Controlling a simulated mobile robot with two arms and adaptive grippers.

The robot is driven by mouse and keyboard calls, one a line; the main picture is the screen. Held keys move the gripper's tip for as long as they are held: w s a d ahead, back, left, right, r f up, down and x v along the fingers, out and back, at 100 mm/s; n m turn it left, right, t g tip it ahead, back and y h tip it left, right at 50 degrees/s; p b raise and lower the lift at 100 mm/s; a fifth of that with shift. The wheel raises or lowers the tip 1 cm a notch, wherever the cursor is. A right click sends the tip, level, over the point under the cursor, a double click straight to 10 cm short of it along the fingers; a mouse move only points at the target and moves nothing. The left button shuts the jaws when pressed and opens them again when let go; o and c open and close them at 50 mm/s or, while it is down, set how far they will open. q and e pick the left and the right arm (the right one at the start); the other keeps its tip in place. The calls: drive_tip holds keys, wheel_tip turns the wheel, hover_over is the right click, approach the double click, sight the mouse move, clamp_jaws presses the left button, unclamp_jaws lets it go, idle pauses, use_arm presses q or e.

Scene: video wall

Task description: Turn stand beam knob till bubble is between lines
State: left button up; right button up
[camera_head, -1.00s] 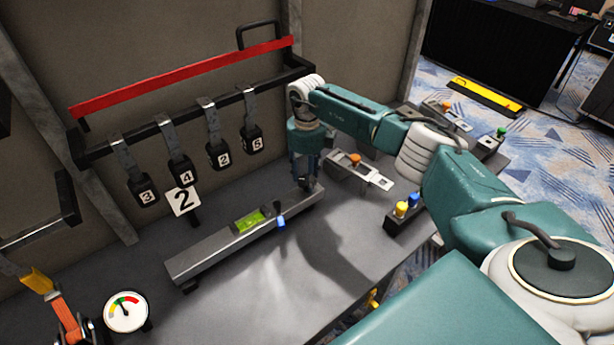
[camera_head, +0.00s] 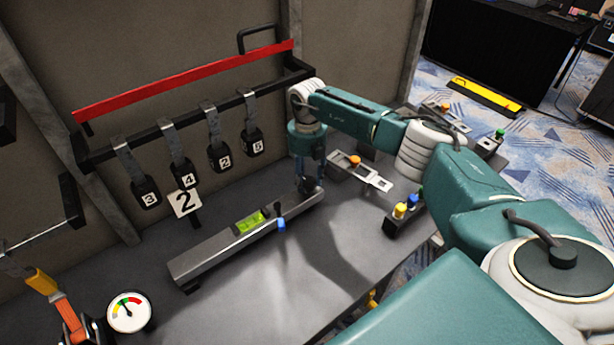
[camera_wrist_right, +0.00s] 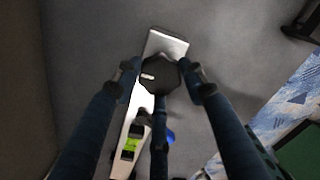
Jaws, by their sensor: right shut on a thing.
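The grey stand beam (camera_head: 225,248) lies diagonally on the table, with a green bubble level (camera_head: 250,223) on its top. The level also shows in the right wrist view (camera_wrist_right: 131,143); the bubble's place against the lines is too small to tell. A black knob (camera_wrist_right: 160,76) sits near the beam's far end. My right gripper (camera_head: 310,186) points down over that end; in the wrist view its fingers (camera_wrist_right: 163,74) are shut on the knob from both sides. A blue-tipped lever (camera_head: 281,224) stands at the beam's side. My left gripper is not in view.
A gauge (camera_head: 129,312) stands front left. A block with yellow and blue knobs (camera_head: 398,220) is to the right. The table in front of the beam is clear.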

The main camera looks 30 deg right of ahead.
sight(308, 181)
drive_tip(key=shift+s+f+m, duration=0.15)
drive_tip(key=shift+m, duration=0.25)
drive_tip(key=o, duration=1.2)
drive_tip(key=shift+d, duration=0.1)
drive_tip(key=shift+c, duration=0.2)
drive_tip(key=shift+r, duration=0.2)
wheel_tip(308, 181, up, 12)
drive_tip(key=shift+f, duration=0.2)
drive_tip(key=shift+f, duration=0.1)
